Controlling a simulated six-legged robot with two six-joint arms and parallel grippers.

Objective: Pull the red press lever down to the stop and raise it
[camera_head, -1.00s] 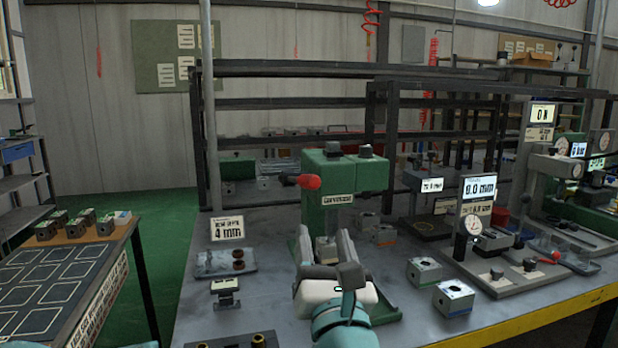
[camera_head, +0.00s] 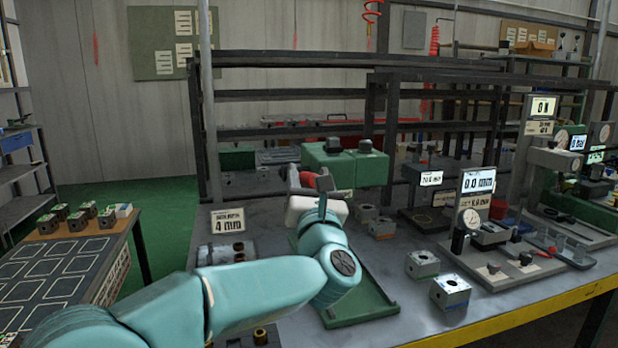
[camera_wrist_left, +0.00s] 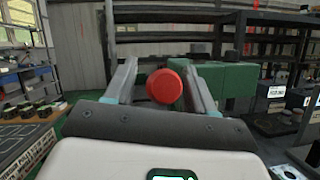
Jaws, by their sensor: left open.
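The green press (camera_head: 345,167) stands on the grey workbench, and its lower front is mostly hidden behind my left arm. The red lever knob (camera_head: 323,182) is at the press's upper left, partly covered by my left gripper (camera_head: 309,179). In the left wrist view, the round red knob (camera_wrist_left: 165,86) shows between the two grey fingers of my left gripper (camera_wrist_left: 161,72). Both fingers stand apart with gaps on each side of the knob, the right gap smaller. I cannot tell how deep the knob sits between them. My right gripper is not in view.
A 4 mm sign (camera_head: 228,221) and a small tray stand left of the press. Metal valve blocks (camera_head: 450,292) sit to its right, with a gauge stand (camera_head: 473,208) beyond. A dark rack (camera_head: 290,95) rises behind the bench.

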